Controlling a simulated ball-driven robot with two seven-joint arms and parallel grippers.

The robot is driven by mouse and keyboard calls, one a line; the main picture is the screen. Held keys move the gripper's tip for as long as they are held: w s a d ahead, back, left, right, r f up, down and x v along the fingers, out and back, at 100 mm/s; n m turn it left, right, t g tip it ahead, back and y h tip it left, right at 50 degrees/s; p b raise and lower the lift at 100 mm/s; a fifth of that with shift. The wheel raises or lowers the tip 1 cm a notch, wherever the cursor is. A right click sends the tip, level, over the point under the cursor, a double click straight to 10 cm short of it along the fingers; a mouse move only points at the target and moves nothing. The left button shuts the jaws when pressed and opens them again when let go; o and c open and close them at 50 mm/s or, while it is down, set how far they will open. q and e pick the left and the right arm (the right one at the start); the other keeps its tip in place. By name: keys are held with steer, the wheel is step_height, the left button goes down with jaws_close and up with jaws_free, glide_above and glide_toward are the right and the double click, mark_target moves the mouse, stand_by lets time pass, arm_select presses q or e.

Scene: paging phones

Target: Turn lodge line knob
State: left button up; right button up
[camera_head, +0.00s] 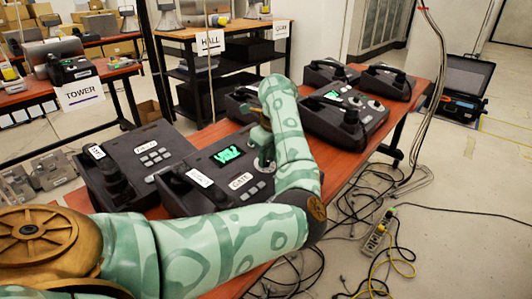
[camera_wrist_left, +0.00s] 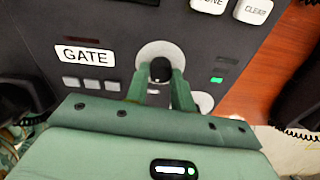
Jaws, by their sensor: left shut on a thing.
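A dark desk phone (camera_head: 215,190) with a green-lit screen (camera_head: 227,155) and a GATE label stands on the red-brown table. In the left wrist view, a black knob (camera_wrist_left: 160,70) sits on a pale round disc on this panel, right of the GATE label (camera_wrist_left: 85,55). My left gripper (camera_wrist_left: 161,84) is shut on the knob, one green finger on each side. In the head view my left gripper (camera_head: 262,157) is over the right part of this phone, and my arm hides the knob. No label reading LODGE is legible. My right gripper is out of view.
Another dark phone (camera_head: 130,162) stands close on the left. More phones (camera_head: 345,113) stand farther along the table (camera_head: 362,152). Cables and a power strip (camera_head: 376,238) lie on the floor to the right. A TOWER table (camera_head: 112,78) and HALL shelf (camera_head: 225,35) stand behind.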

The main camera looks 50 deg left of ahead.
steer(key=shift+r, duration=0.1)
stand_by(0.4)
arm_select(q)
steer(key=o, duration=1)
steer(key=shift+r, duration=0.1)
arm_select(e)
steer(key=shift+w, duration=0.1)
arm_select(q)
steer(key=d+r+p, duration=0.3)
steer(key=r+p, duration=0.4)
steer(key=r, duration=0.8)
steer(key=shift+r, duration=0.4)
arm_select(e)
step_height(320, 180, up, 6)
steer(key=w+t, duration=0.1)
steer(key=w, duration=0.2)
